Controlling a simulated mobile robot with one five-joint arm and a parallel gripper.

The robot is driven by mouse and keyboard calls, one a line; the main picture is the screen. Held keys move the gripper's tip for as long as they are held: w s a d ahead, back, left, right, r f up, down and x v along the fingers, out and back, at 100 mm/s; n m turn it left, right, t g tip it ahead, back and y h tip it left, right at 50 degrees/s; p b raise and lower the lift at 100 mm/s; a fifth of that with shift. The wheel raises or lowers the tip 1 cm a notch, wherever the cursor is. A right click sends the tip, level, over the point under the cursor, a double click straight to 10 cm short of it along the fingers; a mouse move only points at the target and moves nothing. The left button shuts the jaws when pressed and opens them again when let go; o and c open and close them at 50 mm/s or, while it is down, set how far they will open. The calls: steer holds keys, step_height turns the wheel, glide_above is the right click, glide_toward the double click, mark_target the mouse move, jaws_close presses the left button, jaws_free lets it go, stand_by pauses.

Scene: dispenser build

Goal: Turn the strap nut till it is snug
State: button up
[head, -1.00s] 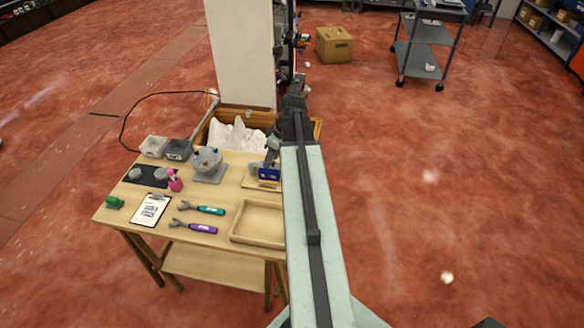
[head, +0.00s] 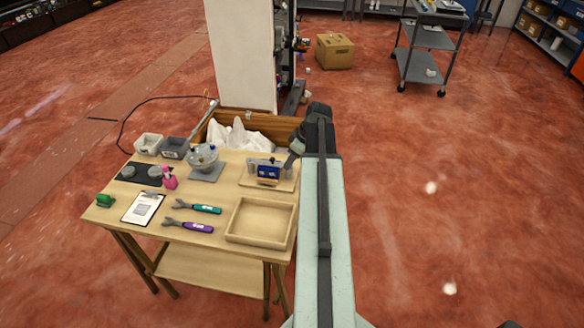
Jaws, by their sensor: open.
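A fixture with a blue front block (head: 268,173) and grey upright parts stands on a light wooden board (head: 252,184) at the table's right rear. The strap nut is too small to make out on it. My gripper (head: 289,160) hangs from the end of my arm just right of the fixture, above the board's right side. It is open, with nothing visible in it. Its fingertips are small and partly hidden, so I cannot tell whether they touch the fixture. A teal-handled wrench (head: 205,209) and a purple-handled wrench (head: 197,227) lie on the table (head: 185,244).
An empty wooden tray (head: 232,238) sits at the front right. A grey round-topped device (head: 203,160), pink bottle (head: 169,178), clipboard (head: 142,207) and green item (head: 105,201) are further left. A wooden crate (head: 285,126) with white material stands behind.

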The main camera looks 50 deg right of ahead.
steer(key=shift+f, duration=0.1)
jaws_close()
steer(key=shift+a+m, duration=0.1)
steer(key=shift+m, duration=0.2)
steer(key=m+h, duration=0.1)
steer(key=m, duration=0.2)
steer(key=shift+a, duration=0.2)
steer(key=m+h, duration=0.2)
steer(key=m, duration=0.3)
steer(key=shift+a, duration=0.2)
steer(key=m, duration=0.2)
steer(key=m+g+h, duration=0.1)
steer(key=m, duration=0.1)
steer(key=m+g+h, duration=0.1)
steer(key=m, duration=0.1)
steer(key=shift+w+a+m, duration=0.1)
steer(key=shift+w+m, duration=0.2)
steer(key=shift+m, duration=0.1)
steer(key=m, duration=0.2)
steer(key=m+g, duration=0.1)
steer(key=m, duration=0.1)
steer(key=m+g, duration=0.1)
steer(key=m, duration=0.1)
steer(key=shift+w+a+h, duration=0.1)
steer(key=shift+w+h, duration=0.15)
steer(key=shift+h, duration=0.15)
